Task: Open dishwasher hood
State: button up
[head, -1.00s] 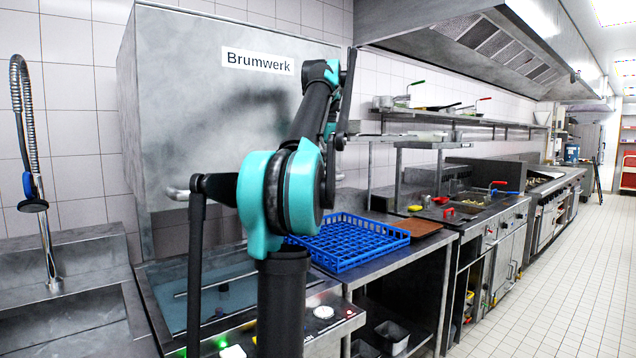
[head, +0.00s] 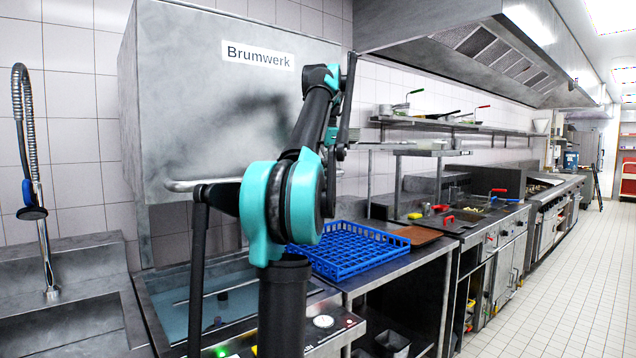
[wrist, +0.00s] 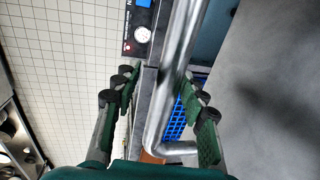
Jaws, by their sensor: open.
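The dishwasher hood (head: 215,100) is a large grey metal box labelled Brumwerk, in the left half of the head view. It stands raised, with a gap above the wash basin (head: 165,300). Its tubular handle (head: 185,186) runs along the lower front, partly hidden by my arm. In the wrist view the handle (wrist: 172,75) passes between the fingers of my gripper (wrist: 158,92) and bends toward the hood panel (wrist: 265,90) on the right. The fingers are open on either side of the bar, with clear gaps. The head view hides the fingers behind my arm.
A blue dish rack (head: 350,250) sits on the counter right of the machine. A sink (head: 70,320) with a spray faucet (head: 32,213) is at left. A control panel (head: 325,325) is at the machine's front. A tiled floor aisle (head: 560,270) lies free at right.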

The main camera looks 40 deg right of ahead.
notch_tip(320, 180, up, 6)
jog(key=s, duration=0.1)
jog(key=shift+s+r, duration=0.15)
dwell(0.5)
